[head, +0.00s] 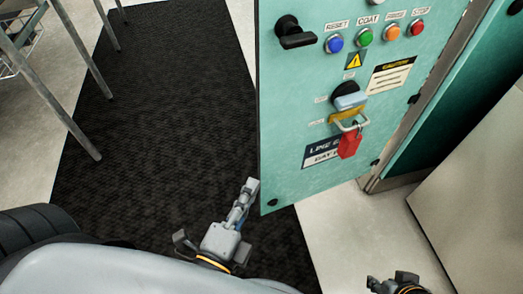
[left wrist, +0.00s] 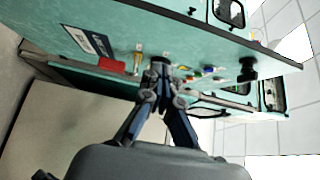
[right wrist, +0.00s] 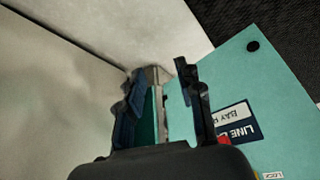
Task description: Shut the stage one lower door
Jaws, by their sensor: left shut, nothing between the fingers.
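The teal door (head: 290,110) stands swung open in the head view, with hinges along its right edge. It carries a black handle (head: 294,34), a row of coloured buttons, a grey latch with a yellow part, and a red padlock (head: 349,144). No label that I can read names it as stage one. My left gripper (head: 251,187) is shut and empty beside the door's lower left corner; whether it touches cannot be told. In the left wrist view its fingers (left wrist: 161,75) meet in front of the door (left wrist: 100,20). My right gripper (right wrist: 159,75) is open and empty, low near the cabinet.
The teal cabinet frame (head: 455,85) and a pale panel (head: 480,190) are right of the door. A dark mat (head: 160,100) covers the floor at left. A metal-legged rack (head: 65,110) stands at upper left. The mat between rack and door is clear.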

